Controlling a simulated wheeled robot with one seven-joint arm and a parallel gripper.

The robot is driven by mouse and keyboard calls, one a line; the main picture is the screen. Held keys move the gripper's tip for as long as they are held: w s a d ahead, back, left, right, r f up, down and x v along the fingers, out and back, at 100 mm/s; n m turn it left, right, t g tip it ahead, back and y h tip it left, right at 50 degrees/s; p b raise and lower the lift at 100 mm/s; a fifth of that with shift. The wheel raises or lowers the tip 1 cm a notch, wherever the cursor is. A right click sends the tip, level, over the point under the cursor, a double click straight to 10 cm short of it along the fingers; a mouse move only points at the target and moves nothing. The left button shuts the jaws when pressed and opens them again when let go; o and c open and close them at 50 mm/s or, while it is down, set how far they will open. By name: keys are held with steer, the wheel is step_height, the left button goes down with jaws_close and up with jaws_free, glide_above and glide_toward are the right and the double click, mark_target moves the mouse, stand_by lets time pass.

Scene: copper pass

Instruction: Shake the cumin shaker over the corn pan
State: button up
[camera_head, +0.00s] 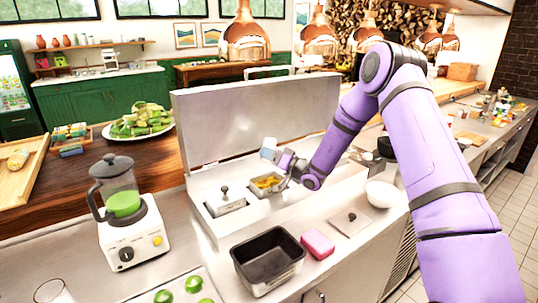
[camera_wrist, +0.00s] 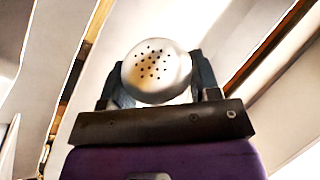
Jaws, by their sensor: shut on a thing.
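My gripper (camera_head: 277,154) is shut on the cumin shaker (camera_head: 268,146), a small pale shaker. In the wrist view its round metal cap (camera_wrist: 155,70) with dark holes faces the camera between my two fingers (camera_wrist: 158,88). The corn pan (camera_head: 254,190) is a small open steel pan with yellow corn, set in the steel counter unit. In the head view the shaker appears just above and behind the corn pan, apart from it. Its exact tilt is hard to tell, and no falling cumin shows.
A lidded pan (camera_head: 225,202) sits left of the corn pan, before a raised steel lid (camera_head: 255,115). In front are a dark empty bin (camera_head: 268,262), a pink block (camera_head: 317,244), a loose lid (camera_head: 350,219) and a white bowl (camera_head: 382,194). A blender (camera_head: 125,215) stands left.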

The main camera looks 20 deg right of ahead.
steer(key=shift+r, duration=1.45)
steer(key=shift+f, duration=1.5)
steer(key=shift+r, duration=0.1)
